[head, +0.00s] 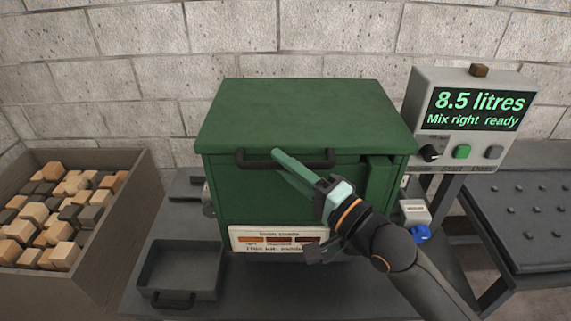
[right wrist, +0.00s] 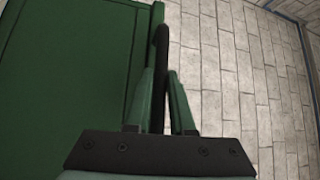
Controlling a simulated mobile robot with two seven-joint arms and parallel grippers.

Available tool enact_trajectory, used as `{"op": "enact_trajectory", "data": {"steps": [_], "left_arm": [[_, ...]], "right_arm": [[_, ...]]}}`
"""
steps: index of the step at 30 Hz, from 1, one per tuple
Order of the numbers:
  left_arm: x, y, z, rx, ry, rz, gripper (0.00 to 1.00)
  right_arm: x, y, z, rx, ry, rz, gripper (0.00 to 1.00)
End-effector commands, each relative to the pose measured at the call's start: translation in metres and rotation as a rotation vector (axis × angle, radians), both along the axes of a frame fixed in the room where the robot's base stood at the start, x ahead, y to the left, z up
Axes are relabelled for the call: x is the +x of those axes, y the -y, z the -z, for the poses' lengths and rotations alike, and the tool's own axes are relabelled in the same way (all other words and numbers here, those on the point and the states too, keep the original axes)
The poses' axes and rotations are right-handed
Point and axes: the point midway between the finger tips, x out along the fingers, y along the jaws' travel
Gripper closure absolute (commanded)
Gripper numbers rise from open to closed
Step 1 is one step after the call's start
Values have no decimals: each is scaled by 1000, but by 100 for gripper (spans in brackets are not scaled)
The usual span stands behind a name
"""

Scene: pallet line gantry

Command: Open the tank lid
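The green tank (head: 270,205) stands in the middle of the head view with its flat green lid (head: 305,112) down on it. A black bar handle (head: 255,163) runs along the lid's front edge. My right gripper (head: 279,156) reaches in from the lower right and is at the handle's middle. In the right wrist view the dark handle (right wrist: 161,45) passes between the two green fingers (right wrist: 161,85), which look closed on it. The lid's green surface (right wrist: 60,70) fills the left of that view. My left gripper is not in view.
A bin of wooden and dark blocks (head: 110,240) stands at left. A dark tray (head: 182,268) lies in front of the tank. A display box (head: 420,85) reading "8.5 litres, Mix right ready" stands at right, beside a dark studded table (head: 530,215). A brick wall is behind.

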Motion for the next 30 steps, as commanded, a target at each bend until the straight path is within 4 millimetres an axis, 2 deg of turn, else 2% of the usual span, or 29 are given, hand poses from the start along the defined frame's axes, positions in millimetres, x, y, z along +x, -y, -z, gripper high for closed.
{"op": "enact_trajectory", "data": {"steps": [1,5,30], "left_arm": [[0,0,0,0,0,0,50],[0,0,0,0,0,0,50],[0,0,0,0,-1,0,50]], "right_arm": [[0,0,0,0,0,0,85],[0,0,0,0,0,0,100],[0,0,1,-1,-1,0,100]]}}
